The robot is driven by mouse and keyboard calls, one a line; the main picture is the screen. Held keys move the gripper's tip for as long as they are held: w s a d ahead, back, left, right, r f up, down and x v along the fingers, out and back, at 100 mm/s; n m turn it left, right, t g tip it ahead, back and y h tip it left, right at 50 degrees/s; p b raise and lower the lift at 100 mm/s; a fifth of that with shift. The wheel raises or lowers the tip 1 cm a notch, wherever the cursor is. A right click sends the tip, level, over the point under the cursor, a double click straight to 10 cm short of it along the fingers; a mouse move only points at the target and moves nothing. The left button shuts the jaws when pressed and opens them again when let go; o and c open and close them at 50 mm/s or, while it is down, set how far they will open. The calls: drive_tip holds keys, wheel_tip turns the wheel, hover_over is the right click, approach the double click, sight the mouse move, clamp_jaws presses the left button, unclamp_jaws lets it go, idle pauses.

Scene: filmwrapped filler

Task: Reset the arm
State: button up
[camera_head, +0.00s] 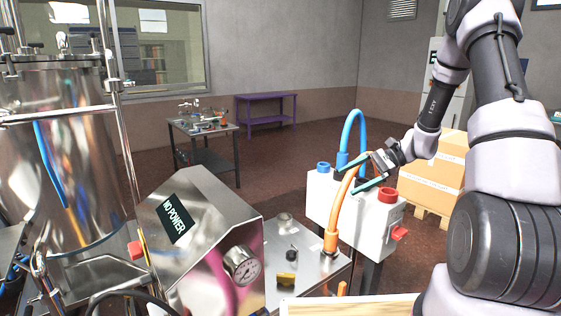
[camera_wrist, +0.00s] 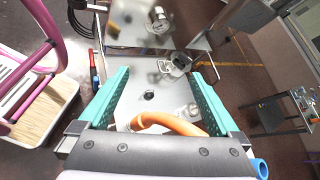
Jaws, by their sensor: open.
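My gripper (camera_head: 354,178) is at the right of the head view, reaching in beside the white box, with its teal fingers spread apart. In the wrist view my gripper (camera_wrist: 160,75) is open, one teal finger on each side. An orange hose (camera_head: 335,215) rises from the steel machine's top and curves up to the white box, passing at the fingers. In the wrist view the orange hose (camera_wrist: 165,121) arches between the finger bases. I cannot tell whether it touches them.
The white box (camera_head: 320,200) carries a blue hose (camera_head: 346,130) and a red button (camera_head: 388,195). A steel machine (camera_head: 200,230) reads "NO POWER" and has a gauge (camera_head: 241,266). Cartons (camera_head: 433,165) stand behind my arm. Floor is free towards the carts at the back.

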drive_tip(key=s+d+r+n+t+h, duration=0.2)
drive_tip(key=s+r+n+t+h, duration=0.5)
drive_tip(key=s+r, duration=1.6)
wheel_tip(320, 180, up, 3)
drive_tip(key=n+h, duration=0.1)
drive_tip(key=h, duration=0.2)
drive_tip(key=shift+d+t, duration=0.2)
drive_tip(key=shift+t, duration=0.1)
